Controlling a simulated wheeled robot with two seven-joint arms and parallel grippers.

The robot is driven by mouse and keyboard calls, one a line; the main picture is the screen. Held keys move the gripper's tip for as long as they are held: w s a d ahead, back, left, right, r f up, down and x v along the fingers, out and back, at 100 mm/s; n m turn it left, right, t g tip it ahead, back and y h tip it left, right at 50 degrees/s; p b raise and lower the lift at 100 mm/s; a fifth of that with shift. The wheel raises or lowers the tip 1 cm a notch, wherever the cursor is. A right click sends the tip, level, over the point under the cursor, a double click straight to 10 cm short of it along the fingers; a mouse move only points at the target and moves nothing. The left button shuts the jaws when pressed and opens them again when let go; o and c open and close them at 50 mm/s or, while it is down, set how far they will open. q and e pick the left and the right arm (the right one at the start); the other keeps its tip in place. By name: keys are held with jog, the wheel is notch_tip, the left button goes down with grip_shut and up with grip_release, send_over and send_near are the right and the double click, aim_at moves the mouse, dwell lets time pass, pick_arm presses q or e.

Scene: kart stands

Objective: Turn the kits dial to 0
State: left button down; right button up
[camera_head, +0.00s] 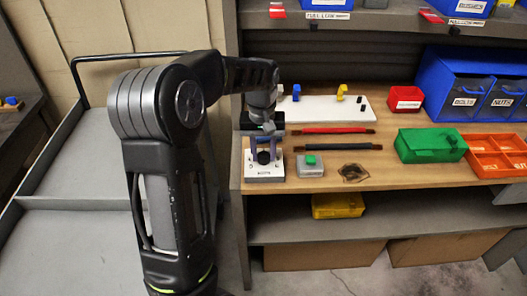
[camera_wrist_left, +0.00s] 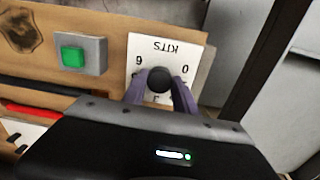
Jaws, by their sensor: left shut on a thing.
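The kits dial is a round black knob (camera_wrist_left: 159,79) on a white plate (camera_wrist_left: 143,45) marked KITS, which appears upside down in the left wrist view. A 6 is at the left of the knob and a 0 at the right; the lower marks are mostly hidden by my gripper. In the head view the plate (camera_head: 265,178) lies at the front left of the wooden bench top. My left gripper (camera_head: 264,152) points down over it, its purple-grey fingers shut on the knob, one on each side. I cannot make out where the knob points. My right gripper is out of view.
A grey box with a green button (camera_head: 310,160) sits just right of the dial. Red and dark bars (camera_head: 330,147), a green box (camera_head: 430,146) and orange trays (camera_head: 497,154) lie farther right. A dark shelf post stands left of the dial.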

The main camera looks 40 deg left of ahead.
aim_at(263, 156)
pick_arm(q)
jog(key=n, duration=0.4)
jog(key=shift+n, duration=0.4)
jog(key=c, duration=1)
grip_release()
jog(key=shift+o, duration=0.2)
notch_tip(263, 156, up, 8)
jog(key=shift+f, duration=0.1)
jog(key=shift+s, duration=0.15)
